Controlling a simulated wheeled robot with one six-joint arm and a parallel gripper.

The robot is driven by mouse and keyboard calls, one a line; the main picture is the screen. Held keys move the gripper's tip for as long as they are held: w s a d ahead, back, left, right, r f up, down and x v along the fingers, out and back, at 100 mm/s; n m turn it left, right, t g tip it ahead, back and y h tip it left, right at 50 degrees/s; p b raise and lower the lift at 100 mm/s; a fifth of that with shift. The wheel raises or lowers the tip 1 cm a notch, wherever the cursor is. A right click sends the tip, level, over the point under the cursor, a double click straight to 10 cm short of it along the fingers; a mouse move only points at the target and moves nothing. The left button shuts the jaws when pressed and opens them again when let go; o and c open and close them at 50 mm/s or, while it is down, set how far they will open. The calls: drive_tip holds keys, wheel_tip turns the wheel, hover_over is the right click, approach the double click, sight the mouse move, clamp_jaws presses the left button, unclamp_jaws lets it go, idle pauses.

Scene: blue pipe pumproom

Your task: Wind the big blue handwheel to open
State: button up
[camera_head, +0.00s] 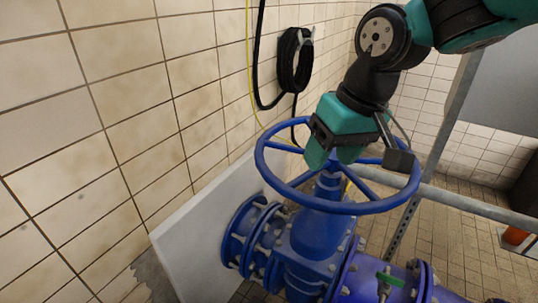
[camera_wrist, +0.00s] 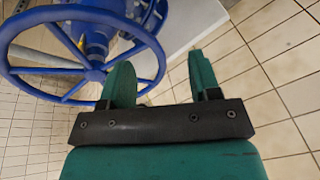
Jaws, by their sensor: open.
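The big blue handwheel (camera_head: 345,208) sits on top of a blue valve (camera_head: 312,238), with its rim lying roughly level and its spokes meeting at the hub. The handwheel (camera_wrist: 62,13) fills the left of that view. Its rim passes behind the left finger and shows a little inside it. I cannot tell whether the rim touches a finger.
A tiled wall (camera_head: 105,130) runs along the left, with a coiled black hose (camera_head: 294,62) hanging on it. A grey metal rail (camera_head: 470,208) runs right of the wheel. Blue flanged pipe (camera_head: 365,285) lies below. Tiled floor shows at the right.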

drive_tip(key=w+a+f+m+t+h, duration=0.15)
drive_tip(key=w+a, duration=0.35)
drive_tip(key=w, duration=0.6)
drive_tip(key=m+t+p, duration=0.1)
drive_tip(key=m+t, duration=0.1)
drive_tip(key=m, duration=0.1)
approach(261, 159)
drive_tip(key=shift+g+h, duration=0.25)
drive_tip(key=shift+h, duration=0.2)
drive_tip(key=p+x, duration=0.2)
drive_tip(key=x, duration=0.1)
drive_tip(key=p+x, duration=0.2)
drive_tip(key=x, duration=0.1)
drive_tip(key=a+p+x, duration=0.1)
drive_tip(key=p+x, duration=0.1)
drive_tip(key=x, duration=0.2)
drive_tip(key=shift+w, duration=0.2)
